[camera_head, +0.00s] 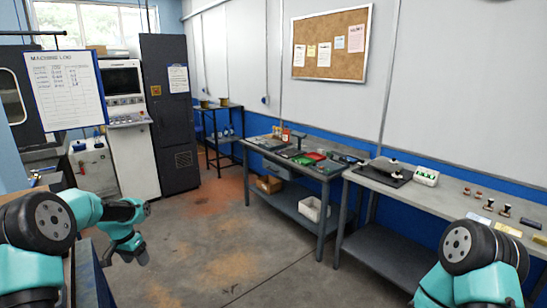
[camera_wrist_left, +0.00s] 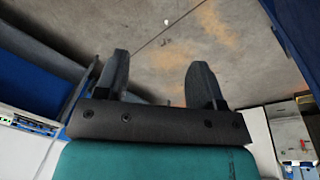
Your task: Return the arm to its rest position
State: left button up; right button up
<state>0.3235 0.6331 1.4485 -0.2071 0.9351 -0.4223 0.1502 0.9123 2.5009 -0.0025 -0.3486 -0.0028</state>
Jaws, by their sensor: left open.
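My left arm comes in from the left in the head view, bent, with its teal wrist hanging down. My left gripper (camera_head: 124,260) is low over the bare concrete floor, clear of the benches. In the left wrist view my left gripper (camera_wrist_left: 159,78) shows two dark fingers spread well apart. Only floor shows between them, so it is open and empty. Of my right arm, only the teal and black upper part shows at the lower right of the head view. My right gripper is outside both views.
A grey workbench (camera_head: 340,170) with tools and a second bench (camera_head: 460,190) with a control box (camera_head: 426,176) run along the right wall. A dark cabinet (camera_head: 171,115) and a white machine (camera_head: 130,140) stand at the back left. The middle floor (camera_head: 220,240) is clear.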

pick_arm(q)
jog(key=s+d+f+n+h, duration=0.1)
jog(key=s+d+f, duration=0.3)
jog(key=d+f, duration=0.45)
jog(key=s+d+f, duration=0.4)
jog(key=d+f, duration=0.4)
jog(key=f, duration=0.1)
jog(key=s+d+f+n, duration=0.1)
jog(key=s+d+f, duration=0.1)
jog(key=s+d, duration=0.2)
jog(key=s+d+f+n, duration=0.1)
jog(key=s+d+f, duration=0.2)
jog(key=s, duration=0.6)
jog(key=s+d+f+n+h, duration=0.1)
jog(key=s+d+f, duration=0.1)
jog(key=s+d, duration=0.4)
jog(key=shift+s+f, duration=0.35)
jog(key=shift+s, duration=0.3)
jog(key=shift+c, duration=0.2)
